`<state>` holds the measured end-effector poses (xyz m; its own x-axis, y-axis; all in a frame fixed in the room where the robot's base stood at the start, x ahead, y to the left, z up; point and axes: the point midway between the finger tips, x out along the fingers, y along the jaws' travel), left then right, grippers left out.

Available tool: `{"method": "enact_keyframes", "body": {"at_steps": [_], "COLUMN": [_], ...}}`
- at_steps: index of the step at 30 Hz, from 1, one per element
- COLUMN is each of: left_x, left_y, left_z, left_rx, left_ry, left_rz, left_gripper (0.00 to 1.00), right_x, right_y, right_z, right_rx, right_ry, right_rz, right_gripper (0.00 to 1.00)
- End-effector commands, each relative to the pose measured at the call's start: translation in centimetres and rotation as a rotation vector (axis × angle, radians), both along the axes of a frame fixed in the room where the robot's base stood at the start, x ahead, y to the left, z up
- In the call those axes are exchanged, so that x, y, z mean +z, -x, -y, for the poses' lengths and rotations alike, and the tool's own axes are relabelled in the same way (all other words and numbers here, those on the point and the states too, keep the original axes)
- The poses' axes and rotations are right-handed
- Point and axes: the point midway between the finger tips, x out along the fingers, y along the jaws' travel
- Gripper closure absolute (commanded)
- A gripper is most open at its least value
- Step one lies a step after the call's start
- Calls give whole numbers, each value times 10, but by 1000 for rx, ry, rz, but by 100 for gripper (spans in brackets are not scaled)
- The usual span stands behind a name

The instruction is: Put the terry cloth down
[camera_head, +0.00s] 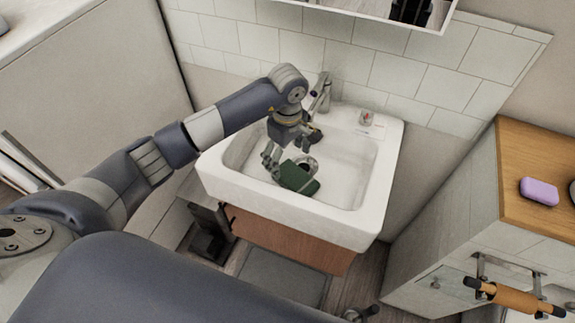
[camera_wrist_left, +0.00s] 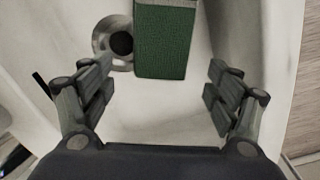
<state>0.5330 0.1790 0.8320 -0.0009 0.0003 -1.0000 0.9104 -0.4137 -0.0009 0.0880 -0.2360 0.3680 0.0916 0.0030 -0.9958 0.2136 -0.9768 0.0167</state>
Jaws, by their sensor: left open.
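The green terry cloth (camera_head: 297,178) lies folded in the basin of the white sink (camera_head: 222,186), beside the drain. My left gripper (camera_head: 285,158) is inside the basin at the cloth. In the left wrist view its fingers (camera_wrist_left: 160,90) are spread wide, and the cloth lies ahead between them, apart from both. My right gripper is not in view.
A tap (camera_head: 321,92) stands at the sink's back edge, close to my left wrist. A small item (camera_head: 366,118) sits on the back right rim. A wooden-topped cabinet (camera_head: 535,150) with a purple soap-like block (camera_head: 539,191) stands at right. The basin's right side is clear.

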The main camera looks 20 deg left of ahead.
Motion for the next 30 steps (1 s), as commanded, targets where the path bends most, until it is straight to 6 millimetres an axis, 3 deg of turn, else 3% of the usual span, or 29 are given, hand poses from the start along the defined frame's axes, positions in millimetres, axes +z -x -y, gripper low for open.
{"method": "enact_keyframes", "body": {"at_steps": [6, 12, 30], "left_x": [46, 70, 75], "left_y": [-1, 0, 0], "left_z": [0, 0, 0], "left_rx": [-2, 0, 0], "left_ry": [-1, -1, 0], "left_rz": [5, 0, -1], "left_gripper": [18, 18, 18], "right_x": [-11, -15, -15], "right_y": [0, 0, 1], "right_z": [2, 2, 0], "right_rx": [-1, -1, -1], "right_ry": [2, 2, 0], "right_rz": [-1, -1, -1], "right_gripper": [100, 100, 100]}}
